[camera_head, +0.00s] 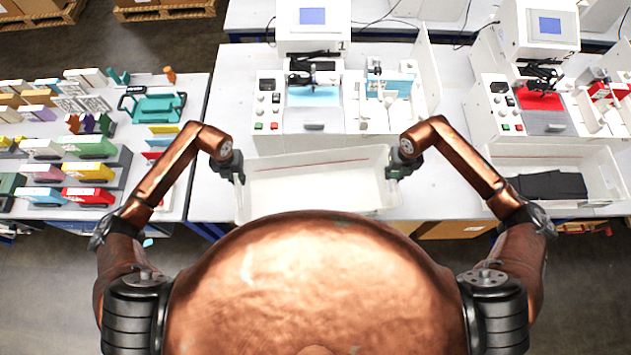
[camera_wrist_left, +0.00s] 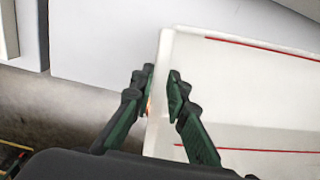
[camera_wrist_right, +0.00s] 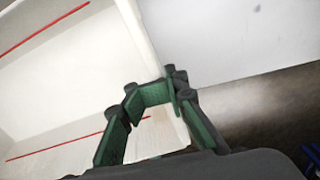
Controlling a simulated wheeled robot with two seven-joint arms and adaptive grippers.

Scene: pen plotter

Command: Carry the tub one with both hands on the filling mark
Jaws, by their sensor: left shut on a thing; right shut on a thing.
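The tub (camera_head: 312,186) is a white, open, shallow box in front of the first plotter in the head view. It looks empty, with red lines on its inner walls. My left gripper (camera_head: 232,170) is shut on its left wall; in the left wrist view the fingers (camera_wrist_left: 161,82) straddle the tub's rim (camera_wrist_left: 166,48). My right gripper (camera_head: 398,168) is shut on its right wall; in the right wrist view the fingers (camera_wrist_right: 150,92) straddle the rim (camera_wrist_right: 138,38). My body hides the tub's near side. I cannot make out the filling mark, nor whether the tub touches the table.
The first plotter (camera_head: 300,125) stands just behind the tub. A second plotter (camera_head: 540,115) stands at the right, with another white tub (camera_head: 600,165) holding dark sheets before it. A left table (camera_head: 120,195) carries coloured boxes and a teal tool (camera_head: 158,107). Bare white tabletop (camera_head: 213,200) shows left of the tub.

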